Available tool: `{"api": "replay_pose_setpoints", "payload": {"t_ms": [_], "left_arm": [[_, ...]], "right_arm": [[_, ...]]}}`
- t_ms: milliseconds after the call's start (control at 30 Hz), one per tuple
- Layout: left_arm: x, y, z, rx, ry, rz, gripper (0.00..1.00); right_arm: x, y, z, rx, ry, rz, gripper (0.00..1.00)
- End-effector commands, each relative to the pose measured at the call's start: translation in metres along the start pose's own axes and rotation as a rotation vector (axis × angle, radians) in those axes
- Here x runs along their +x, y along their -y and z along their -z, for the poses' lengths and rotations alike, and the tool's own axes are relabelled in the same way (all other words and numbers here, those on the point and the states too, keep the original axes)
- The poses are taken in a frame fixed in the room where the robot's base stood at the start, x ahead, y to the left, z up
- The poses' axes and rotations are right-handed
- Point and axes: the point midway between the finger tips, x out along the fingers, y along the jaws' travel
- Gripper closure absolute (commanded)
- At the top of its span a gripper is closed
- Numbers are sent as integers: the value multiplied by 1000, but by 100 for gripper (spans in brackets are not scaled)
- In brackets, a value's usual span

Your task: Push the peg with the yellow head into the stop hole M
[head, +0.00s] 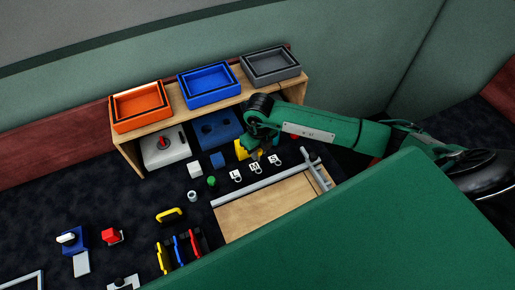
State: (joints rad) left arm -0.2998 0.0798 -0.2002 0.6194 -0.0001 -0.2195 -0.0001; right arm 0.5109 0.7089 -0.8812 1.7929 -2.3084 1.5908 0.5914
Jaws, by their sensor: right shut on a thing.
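My right gripper (258,150) points down just behind the row of stop holes, close above the dark table. It is shut on what I take to be the peg with the yellow head, which the fingers mostly hide. A yellow patch (241,149) shows at its left side; I cannot tell if it is the peg's head or a separate block. The white plate M (255,168) lies in front of the gripper, between plate L (235,175) and plate S (274,159). A small ring shows at each plate. The gripper is apart from the M hole. My left gripper is not in view.
A wooden shelf (128,143) with orange (140,103), blue (209,85) and grey (270,64) trays stands behind. A green-headed peg (211,182), a blue block (217,160) and a white block (194,169) are left. A wooden board (262,208) with grey rails lies in front.

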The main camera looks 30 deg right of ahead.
Motion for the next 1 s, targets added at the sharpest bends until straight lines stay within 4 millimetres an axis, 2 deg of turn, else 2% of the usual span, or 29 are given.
{"api": "replay_pose_setpoints", "payload": {"t_ms": [267,733,1000], "left_arm": [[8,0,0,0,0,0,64],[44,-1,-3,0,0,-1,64],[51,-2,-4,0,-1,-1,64]], "right_arm": [[6,0,1,0,-1,2,98],[49,0,0,0,0,2,98],[58,0,0,0,0,2,98]]}}
